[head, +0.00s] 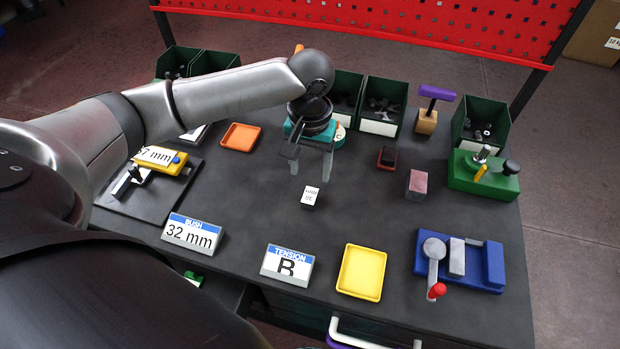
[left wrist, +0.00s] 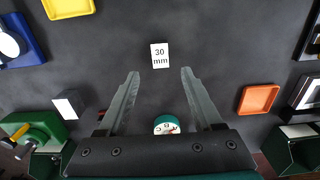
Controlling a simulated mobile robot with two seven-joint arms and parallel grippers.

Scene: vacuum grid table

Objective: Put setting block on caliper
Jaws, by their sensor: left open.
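The setting block (head: 310,196) is a small white-topped block marked with black print, standing alone on the dark table. The left wrist view shows it reading "30 mm" (left wrist: 160,56). My left gripper (head: 311,170) is open and empty, its fingers pointing down over the table near the block. In the left wrist view the block is just beyond the gap between the fingertips (left wrist: 160,74), apart from both. What looks like the caliper, a yellow body (head: 172,167) with an "mm" sign and grey metal jaws, lies on a dark plate at the left. My right gripper is out of view.
A "32 mm" sign (head: 193,233), a "TENSION B" sign (head: 287,264) and a yellow tray (head: 361,272) line the front. An orange tray (head: 240,137) lies behind. A blue fixture (head: 486,265) and a green fixture (head: 484,175) stand right. Green bins line the back.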

